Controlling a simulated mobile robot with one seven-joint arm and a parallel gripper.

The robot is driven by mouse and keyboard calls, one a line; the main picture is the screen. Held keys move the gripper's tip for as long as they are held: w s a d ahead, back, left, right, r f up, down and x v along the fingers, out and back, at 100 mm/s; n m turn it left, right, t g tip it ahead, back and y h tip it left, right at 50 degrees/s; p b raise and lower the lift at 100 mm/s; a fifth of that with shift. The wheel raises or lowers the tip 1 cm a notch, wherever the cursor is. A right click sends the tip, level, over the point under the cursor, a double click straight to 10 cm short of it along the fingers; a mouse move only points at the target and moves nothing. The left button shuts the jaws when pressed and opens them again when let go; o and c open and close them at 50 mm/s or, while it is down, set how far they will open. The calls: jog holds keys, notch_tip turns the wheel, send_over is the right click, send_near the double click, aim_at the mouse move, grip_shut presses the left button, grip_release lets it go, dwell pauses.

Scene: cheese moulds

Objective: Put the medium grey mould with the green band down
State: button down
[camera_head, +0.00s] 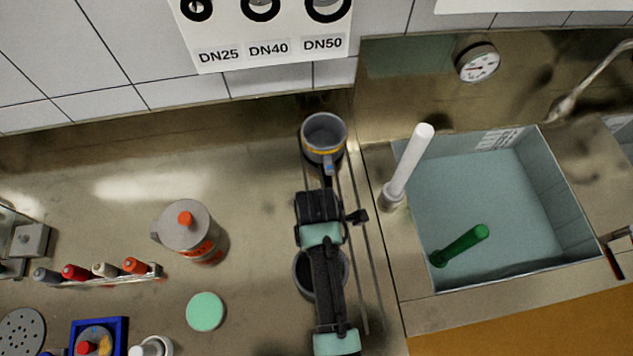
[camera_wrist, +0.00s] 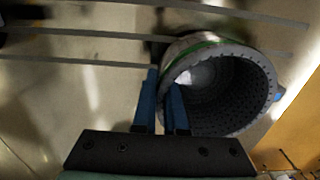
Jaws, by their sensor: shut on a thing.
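The medium grey mould shows large in the wrist view (camera_wrist: 252,62), its dark, perforated inside facing the camera and a green band around its outside. A small blue tag sits near its right rim. My gripper (camera_wrist: 165,85) is shut on its wall, one blue finger outside and one inside. In the head view the mould (camera_head: 301,274) is partly hidden under my arm, and the band and fingertips are hidden. It is over or beside the thin metal rods (camera_head: 364,255); whether it touches them or the worktop cannot be told.
Another grey mould with an orange band (camera_head: 310,152) stands behind, at the rods' back end. Right is a sink (camera_head: 500,190) with a white upright cylinder (camera_head: 408,165) on its left edge. Left are a lidded jug (camera_head: 187,232) and green disc (camera_head: 206,311); bare worktop lies between.

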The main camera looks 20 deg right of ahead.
jog(key=c, duration=1)
grip_release()
jog(key=shift+f, duration=0.1)
notch_tip(320, 180, up, 12)
jog(key=shift+r, duration=0.2)
